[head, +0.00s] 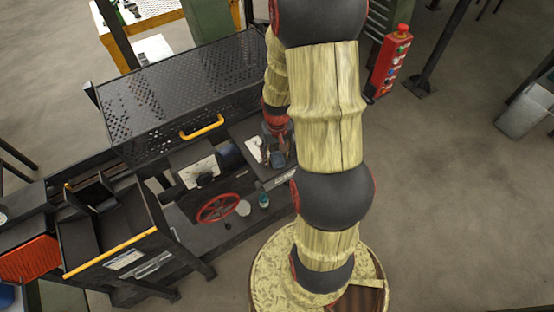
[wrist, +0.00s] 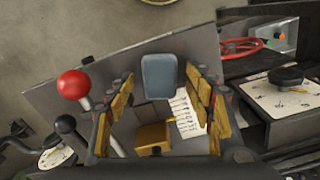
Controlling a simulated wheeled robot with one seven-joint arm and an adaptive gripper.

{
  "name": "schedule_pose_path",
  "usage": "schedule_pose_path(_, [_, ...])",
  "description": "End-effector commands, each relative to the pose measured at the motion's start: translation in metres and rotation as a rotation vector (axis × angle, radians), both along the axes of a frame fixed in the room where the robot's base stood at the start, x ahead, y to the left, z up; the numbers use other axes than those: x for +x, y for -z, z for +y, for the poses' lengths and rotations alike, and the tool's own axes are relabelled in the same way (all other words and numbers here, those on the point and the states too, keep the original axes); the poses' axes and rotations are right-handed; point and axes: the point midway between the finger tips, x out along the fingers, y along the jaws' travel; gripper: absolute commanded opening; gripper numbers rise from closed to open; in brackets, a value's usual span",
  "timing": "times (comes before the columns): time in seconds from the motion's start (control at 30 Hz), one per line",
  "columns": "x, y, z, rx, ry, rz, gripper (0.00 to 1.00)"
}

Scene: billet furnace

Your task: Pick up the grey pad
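The grey pad (wrist: 159,76) is a blue-grey rounded block. In the wrist view it lies on a dark grey surface, between the fingertips of my gripper (wrist: 163,88). Gaps show between the pad and the fingers on both sides, so my gripper is open and empty. Whether the tips are down at the pad's height is hard to tell. In the head view the pad (head: 277,159) shows small just below my gripper (head: 271,148), at the bench's right end. My arm hides part of that area.
A red ball-topped lever (wrist: 75,84) stands left of the fingers in the wrist view, with a dark knob (wrist: 65,124) near it. A red handwheel (head: 218,208) and perforated cover (head: 185,95) are left of my gripper.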

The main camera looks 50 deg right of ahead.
Motion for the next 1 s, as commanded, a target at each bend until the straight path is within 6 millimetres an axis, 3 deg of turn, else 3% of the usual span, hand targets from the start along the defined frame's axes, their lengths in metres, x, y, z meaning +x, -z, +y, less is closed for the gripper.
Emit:
schedule_pose_path(0.57, [0.000, 0.000, 0.000, 0.000, 0.000, 0.000, 0.19])
schedule_pose_path(0.83, [0.000, -0.003, 0.000, 0.000, 0.000, -0.001, 0.19])
schedule_pose_path(1.0, [0.001, -0.014, -0.001, -0.002, 0.000, -0.003, 0.19])
